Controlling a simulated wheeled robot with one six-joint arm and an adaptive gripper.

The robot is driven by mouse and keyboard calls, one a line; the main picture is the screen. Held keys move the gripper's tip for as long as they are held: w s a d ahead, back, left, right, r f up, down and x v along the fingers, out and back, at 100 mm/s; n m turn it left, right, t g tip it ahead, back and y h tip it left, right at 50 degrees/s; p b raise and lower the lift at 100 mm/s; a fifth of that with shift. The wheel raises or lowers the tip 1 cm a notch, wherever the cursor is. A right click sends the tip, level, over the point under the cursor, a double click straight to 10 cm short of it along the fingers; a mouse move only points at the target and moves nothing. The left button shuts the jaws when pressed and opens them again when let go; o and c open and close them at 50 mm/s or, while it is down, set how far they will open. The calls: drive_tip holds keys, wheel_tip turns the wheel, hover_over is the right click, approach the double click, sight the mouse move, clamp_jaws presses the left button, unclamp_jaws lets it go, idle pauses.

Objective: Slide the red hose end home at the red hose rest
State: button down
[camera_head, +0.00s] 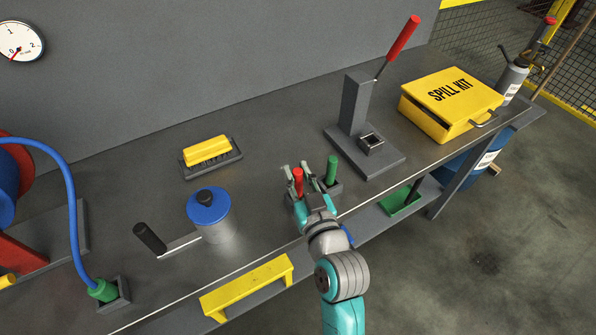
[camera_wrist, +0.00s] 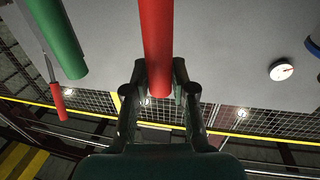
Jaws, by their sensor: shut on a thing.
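My gripper (camera_head: 297,178) is shut on an upright red cylinder (camera_head: 298,187) near the bench's front edge. In the wrist view the fingers (camera_wrist: 159,82) close around the red cylinder (camera_wrist: 156,35) near its end. A green cylinder (camera_head: 332,168) stands just to its right in a small dark holder (camera_head: 336,187). The base of the red cylinder is hidden by my gripper. A blue hose (camera_head: 70,205) at the left ends in a green fitting (camera_head: 103,290), which sits in a dark square rest (camera_head: 122,297). No red hose fitting or rest can be clearly told.
A lever press (camera_head: 357,105) with a red handle and a yellow spill kit (camera_head: 450,100) stand to the right. A blue-lidded can (camera_head: 208,207), a dark crank handle (camera_head: 150,238) and a yellow brush (camera_head: 206,150) are to the left. Bare bench lies behind my gripper.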

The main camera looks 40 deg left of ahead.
drive_tip(key=shift+f, duration=0.6)
drive_tip(key=c, duration=0.9)
unclamp_jaws()
drive_tip(key=shift+d, duration=0.1)
drive_tip(key=v, duration=1.1)
drive_tip(key=shift+s+d, duration=0.25)
drive_tip(key=shift+d, duration=0.05)
